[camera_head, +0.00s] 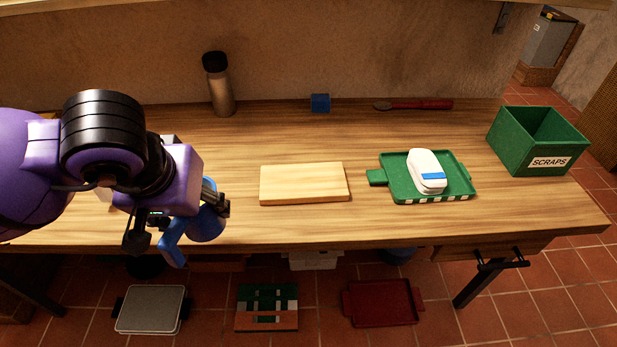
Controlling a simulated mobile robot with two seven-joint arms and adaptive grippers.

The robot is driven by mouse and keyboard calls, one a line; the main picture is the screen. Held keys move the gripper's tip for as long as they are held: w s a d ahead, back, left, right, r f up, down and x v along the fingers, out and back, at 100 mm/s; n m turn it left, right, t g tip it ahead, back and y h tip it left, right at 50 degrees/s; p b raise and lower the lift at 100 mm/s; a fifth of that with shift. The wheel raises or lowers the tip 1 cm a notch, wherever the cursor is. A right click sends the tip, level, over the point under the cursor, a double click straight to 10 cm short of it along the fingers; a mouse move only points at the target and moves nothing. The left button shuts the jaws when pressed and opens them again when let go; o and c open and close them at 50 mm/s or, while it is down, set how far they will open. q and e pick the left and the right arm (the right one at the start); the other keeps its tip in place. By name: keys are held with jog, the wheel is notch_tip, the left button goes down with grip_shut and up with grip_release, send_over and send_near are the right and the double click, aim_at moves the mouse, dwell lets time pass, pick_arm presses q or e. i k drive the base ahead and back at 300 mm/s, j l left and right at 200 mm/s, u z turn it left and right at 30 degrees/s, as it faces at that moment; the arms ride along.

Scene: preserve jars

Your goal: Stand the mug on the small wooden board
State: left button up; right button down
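A blue mug (206,226) is at the front left of the table, partly hidden by my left gripper. Its handle (172,243) points toward the front and overlaps the table's front edge in the picture. My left gripper (181,221) is right at the mug, with one dark finger against or in front of its right side. I cannot tell whether it grips the mug, or whether the mug touches the table. The small wooden board (304,183) lies flat and bare, to the right of the mug. My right gripper is not in view.
A green tray (393,165) with a white and blue item (427,171) lies right of the board. A green scraps bin (512,146) stands at the right end. A bottle (219,88), blue cube (320,103) and red-handled utensil (420,104) are at the back.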

aim_at(291, 179)
jog(key=z, duration=1.25)
jog(key=j+z, duration=0.5)
jog(key=j, duration=0.55)
jog(key=k+j, duration=0.15)
jog(key=j, duration=0.7)
jog(key=k, duration=0.05)
